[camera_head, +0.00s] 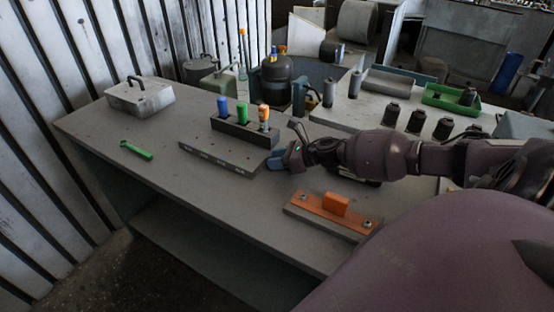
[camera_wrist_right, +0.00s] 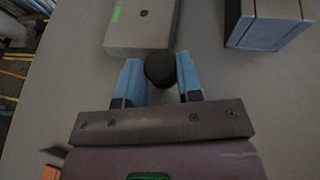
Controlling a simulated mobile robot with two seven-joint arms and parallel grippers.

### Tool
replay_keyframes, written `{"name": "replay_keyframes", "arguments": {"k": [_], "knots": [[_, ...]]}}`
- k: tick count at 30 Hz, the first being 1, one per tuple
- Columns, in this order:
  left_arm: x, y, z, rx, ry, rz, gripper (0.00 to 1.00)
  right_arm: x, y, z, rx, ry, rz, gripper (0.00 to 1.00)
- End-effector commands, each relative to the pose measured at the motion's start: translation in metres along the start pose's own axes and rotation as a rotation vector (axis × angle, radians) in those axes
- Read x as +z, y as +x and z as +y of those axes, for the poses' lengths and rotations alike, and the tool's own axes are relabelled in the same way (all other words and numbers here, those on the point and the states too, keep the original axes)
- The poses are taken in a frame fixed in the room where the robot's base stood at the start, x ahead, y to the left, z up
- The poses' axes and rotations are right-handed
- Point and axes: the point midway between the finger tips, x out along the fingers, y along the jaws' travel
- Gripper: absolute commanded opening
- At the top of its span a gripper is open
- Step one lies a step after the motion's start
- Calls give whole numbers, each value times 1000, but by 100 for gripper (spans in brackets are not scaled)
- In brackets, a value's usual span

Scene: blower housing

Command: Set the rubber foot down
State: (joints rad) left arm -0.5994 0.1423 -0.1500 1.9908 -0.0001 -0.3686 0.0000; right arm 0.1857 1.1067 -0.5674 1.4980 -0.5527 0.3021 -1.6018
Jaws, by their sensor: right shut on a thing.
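My right gripper (camera_head: 278,161) reaches in from the right over the workbench (camera_head: 180,208), its blue fingers near the right end of a grey bar (camera_head: 218,160). In the right wrist view, the gripper (camera_wrist_right: 161,78) is shut on a round black rubber foot (camera_wrist_right: 160,67), held between the blue fingertips. The foot is close to the near edge of a grey block (camera_wrist_right: 140,28) with a green mark and a dark hole. I cannot tell whether the foot touches the bench. The foot is not distinguishable in the head view. My left gripper is not in view.
A dark tool stand (camera_head: 245,134) with coloured handles is behind the bar. An orange part (camera_head: 335,204) on a grey plate lies nearer the front. A green tool (camera_head: 136,150) and a metal box (camera_head: 140,97) are at left. Several dark cylinders (camera_head: 416,121) stand at back right.

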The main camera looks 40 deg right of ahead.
Motion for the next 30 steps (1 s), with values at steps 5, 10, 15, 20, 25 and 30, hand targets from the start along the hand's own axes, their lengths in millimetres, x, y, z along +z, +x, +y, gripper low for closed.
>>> {"name": "replay_keyframes", "arguments": {"k": [5,10,15,20,25,30], "knots": [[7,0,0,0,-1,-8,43,-4,2,0,0,0,1,11],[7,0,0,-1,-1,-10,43,-3,1,0,0,0,0,59],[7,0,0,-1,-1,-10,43,-3,1,0,0,0,0,59],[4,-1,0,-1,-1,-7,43,0,0,0,0,-1,0,59],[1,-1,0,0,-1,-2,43,-1,-12,0,-2,1,2,59],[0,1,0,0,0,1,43,-2,-37,0,0,1,3,59]]}}
